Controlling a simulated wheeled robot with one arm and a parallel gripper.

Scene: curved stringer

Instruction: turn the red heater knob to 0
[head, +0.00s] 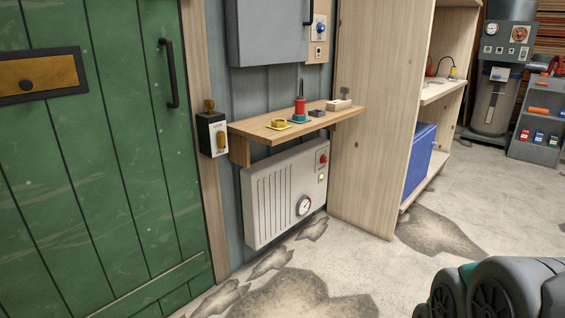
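The red heater knob (323,159) is a small round knob at the upper right of the white wall heater (272,195). The knob is too small to read its setting. A small pale square (321,178) sits below it, and a round dial gauge (304,206) is at the heater's lower right. The heater is fixed to the grey-blue wall under a wooden shelf. My gripper is not in view.
The wooden shelf (258,128) juts out above the heater and bears several small items. A wooden cabinet side (375,120) stands right of the heater, a green door (90,150) at left. The stained concrete floor (340,265) in front is clear. Dark wheels show at lower right.

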